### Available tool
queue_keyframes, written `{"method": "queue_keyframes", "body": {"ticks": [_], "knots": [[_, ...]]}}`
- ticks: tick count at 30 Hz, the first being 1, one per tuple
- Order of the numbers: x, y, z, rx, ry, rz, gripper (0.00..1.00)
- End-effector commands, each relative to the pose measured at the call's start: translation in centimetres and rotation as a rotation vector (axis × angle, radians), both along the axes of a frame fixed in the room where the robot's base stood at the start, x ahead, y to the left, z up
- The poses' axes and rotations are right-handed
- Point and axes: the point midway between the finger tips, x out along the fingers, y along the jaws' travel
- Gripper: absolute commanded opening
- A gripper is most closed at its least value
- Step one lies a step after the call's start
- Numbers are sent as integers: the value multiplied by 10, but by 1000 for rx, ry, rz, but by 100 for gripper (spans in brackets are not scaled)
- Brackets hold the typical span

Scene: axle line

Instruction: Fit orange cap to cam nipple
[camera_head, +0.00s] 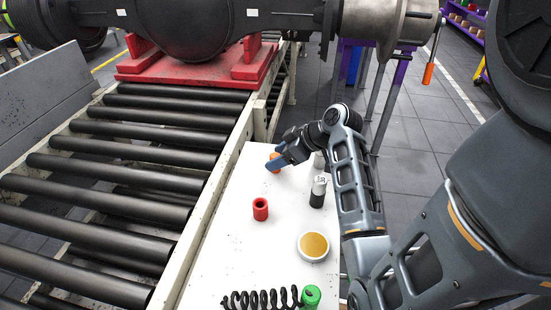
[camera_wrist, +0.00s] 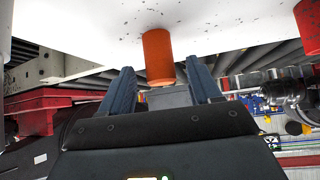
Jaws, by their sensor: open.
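The orange cap (camera_head: 272,157) stands on the white table, partly hidden behind my gripper's blue fingers in the head view. My gripper (camera_head: 280,161) is low over the table at the cap. In the wrist view the orange cap (camera_wrist: 158,57) shows as a plain upright cylinder on the white surface. There my open gripper (camera_wrist: 160,75) has one finger to each side of it, with visible gaps. The dark axle (camera_head: 190,20) lies across the top of the head view. I cannot make out the cam nipple on it.
On the white table (camera_head: 228,262) stand a red cup (camera_head: 260,209), a black-and-silver cylinder (camera_head: 318,192), a round gold-topped tin (camera_head: 313,246), a green-ended black coil (camera_head: 265,299) and a pale item (camera_head: 319,160). The roller conveyor (camera_head: 120,180) runs along the left. A red cradle (camera_head: 200,68) supports the axle.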

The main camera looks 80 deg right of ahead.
Motion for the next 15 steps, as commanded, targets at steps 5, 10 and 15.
{"method": "queue_keyframes", "body": {"ticks": [5, 10, 15], "knots": [[17, -1, -17, 2, 1, -1, 63], [23, -2, -24, 0, 0, -1, 63], [23, -2, -24, 0, 0, -1, 63]]}}
